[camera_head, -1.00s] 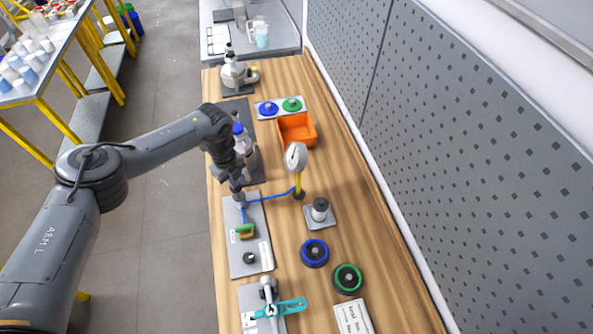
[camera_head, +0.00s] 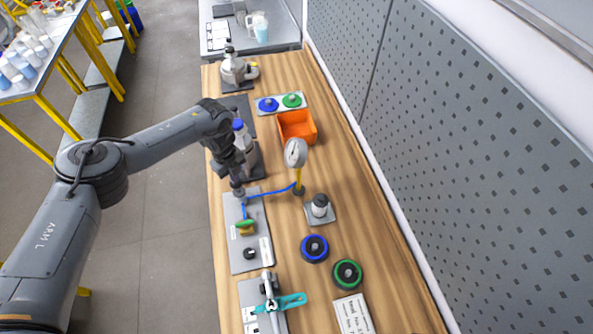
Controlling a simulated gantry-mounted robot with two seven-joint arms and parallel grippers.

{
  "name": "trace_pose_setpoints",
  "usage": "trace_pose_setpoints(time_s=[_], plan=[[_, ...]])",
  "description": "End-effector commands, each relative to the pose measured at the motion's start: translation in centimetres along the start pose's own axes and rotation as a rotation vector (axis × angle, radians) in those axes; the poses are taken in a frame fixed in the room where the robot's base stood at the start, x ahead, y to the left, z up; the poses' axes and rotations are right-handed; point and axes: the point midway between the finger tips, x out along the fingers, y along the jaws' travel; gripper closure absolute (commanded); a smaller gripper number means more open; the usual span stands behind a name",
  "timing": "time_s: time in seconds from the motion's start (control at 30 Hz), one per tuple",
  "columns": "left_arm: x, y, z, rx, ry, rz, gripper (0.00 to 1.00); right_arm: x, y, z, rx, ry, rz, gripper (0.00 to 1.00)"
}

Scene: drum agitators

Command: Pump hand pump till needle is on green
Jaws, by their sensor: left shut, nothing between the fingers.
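The pressure gauge (camera_head: 295,152) has a round white face and stands on a yellow post at mid-table. Its needle and any green zone are too small to read. A thin blue hose (camera_head: 270,193) runs from the post's base to a grey plate (camera_head: 257,261) on the left. My left gripper (camera_head: 238,190) is shut and points down at the plate's far end. The pump cannot be made out clearly there; the gripper may hide part of it. My right gripper is out of view.
A black-and-silver cylinder on a plate (camera_head: 320,207), a blue ring (camera_head: 314,248) and a green ring (camera_head: 347,273) stand to the right. A teal-handled clamp (camera_head: 290,302) is at the front. An orange bin (camera_head: 297,126) lies beyond the gauge. A perforated wall borders the right.

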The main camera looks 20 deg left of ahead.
Motion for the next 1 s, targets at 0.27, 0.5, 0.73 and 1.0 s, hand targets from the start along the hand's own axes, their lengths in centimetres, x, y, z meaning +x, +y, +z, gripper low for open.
trace_pose_setpoints(time_s=[0.27,0.5,0.73,1.0], plan=[[1.9,0.0,0.0,0.001,0.000,0.000,1.00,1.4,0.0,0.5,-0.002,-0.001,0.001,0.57],[3.5,0.0,0.0,0.000,-0.001,0.000,1.00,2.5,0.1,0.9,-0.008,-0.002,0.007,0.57],[4.9,0.1,0.0,0.000,-0.001,0.001,1.00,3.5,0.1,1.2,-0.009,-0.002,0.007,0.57],[4.3,0.1,0.0,0.000,-0.001,0.001,1.00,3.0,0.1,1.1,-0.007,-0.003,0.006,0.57]])
